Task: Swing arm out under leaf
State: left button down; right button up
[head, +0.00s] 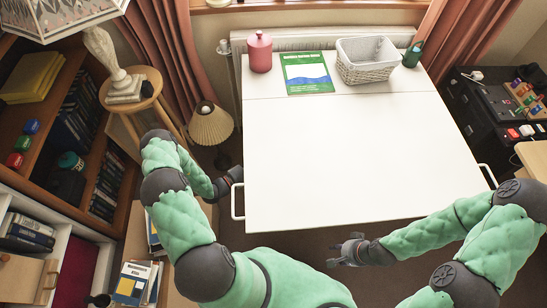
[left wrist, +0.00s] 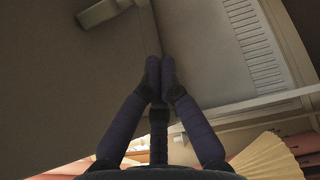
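The white table's large front leaf (head: 350,160) looks level, with a seam between it and the back strip. White loop handles show at its left edge (head: 237,202) and right edge (head: 487,175). My left gripper (head: 236,178) is at the leaf's left edge, partly hidden. In the left wrist view its fingers (left wrist: 160,72) meet at the tips, with nothing seen between them, below a broad dark panel (left wrist: 60,80). A pale bar-like piece (left wrist: 105,12) shows at the upper left; I cannot tell if it is the support arm. My right gripper (head: 345,250) is before the front edge, fingers apart, empty.
A lamp (head: 210,125) and stool (head: 143,100) stand left of the table. A radiator (left wrist: 250,45) shows in the wrist view.

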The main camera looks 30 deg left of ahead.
pick_arm(q)
jog(key=s+a+f+m+g+h+b, duration=0.1)
jog(key=s+a+f+m+h+b, duration=0.1)
jog(key=a+h, duration=0.15)
jog(key=s+d+b+x, duration=0.1)
jog(key=b+x, duration=0.2)
jog(key=x, duration=0.9)
jog(key=shift+d+r+b, duration=0.3)
jog(key=shift+r, duration=0.1)
jog(key=shift+w+d, duration=0.1)
jog(key=shift+w, duration=0.05)
jog(key=d, duration=0.1)
jog(key=s+d+p, duration=0.1)
jog(key=d, duration=0.1)
jog(key=s+d+p, duration=0.1)
jog(key=d, duration=0.1)
jog(key=shift+d, duration=0.1)
